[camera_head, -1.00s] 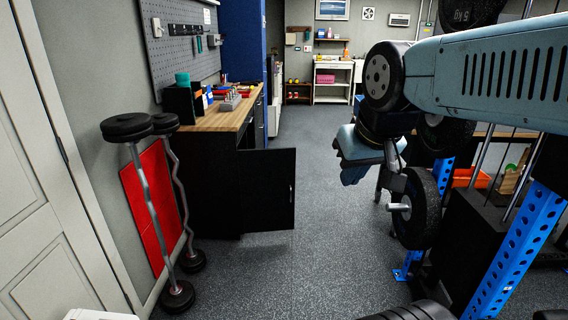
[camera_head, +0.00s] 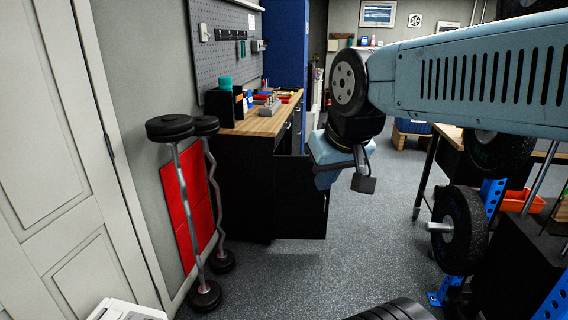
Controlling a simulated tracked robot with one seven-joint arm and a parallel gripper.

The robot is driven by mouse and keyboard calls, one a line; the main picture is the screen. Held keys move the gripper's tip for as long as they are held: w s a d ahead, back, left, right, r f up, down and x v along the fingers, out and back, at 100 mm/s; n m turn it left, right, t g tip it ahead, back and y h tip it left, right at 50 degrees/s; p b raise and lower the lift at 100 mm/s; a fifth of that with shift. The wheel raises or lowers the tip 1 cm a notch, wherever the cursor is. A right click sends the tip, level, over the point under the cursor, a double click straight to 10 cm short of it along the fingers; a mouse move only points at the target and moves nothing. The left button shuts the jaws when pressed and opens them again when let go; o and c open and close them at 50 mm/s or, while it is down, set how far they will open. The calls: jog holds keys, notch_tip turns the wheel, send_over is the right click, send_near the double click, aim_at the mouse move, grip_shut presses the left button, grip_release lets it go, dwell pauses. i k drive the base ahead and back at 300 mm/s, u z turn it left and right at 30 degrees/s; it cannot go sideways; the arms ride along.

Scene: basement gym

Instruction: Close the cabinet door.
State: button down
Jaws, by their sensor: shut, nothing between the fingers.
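The black cabinet (camera_head: 241,185) with a wooden top stands against the left wall. Its black door (camera_head: 298,205) hangs open and sticks out to the right into the aisle. A small handle (camera_head: 325,202) shows near the door's free edge. My gripper (camera_head: 365,182) is a small dark shape just right of the door's upper free corner, shut and empty. My light-blue wrist covers that corner of the door. I cannot tell whether my wrist or gripper touches the door. The cabinet's inside is hidden behind the door.
Bars with black weights (camera_head: 190,205) and a red panel (camera_head: 188,203) lean at the left wall. A blue rack post (camera_head: 552,303) and weight plates (camera_head: 460,228) stand at the right. Tools lie on the wooden top. Grey floor (camera_head: 362,245) is clear between door and rack.

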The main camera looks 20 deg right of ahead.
aim_at(301, 209)
jog(key=u, duration=0.15)
jog(key=i, duration=1.2)
jog(key=z, duration=0.6)
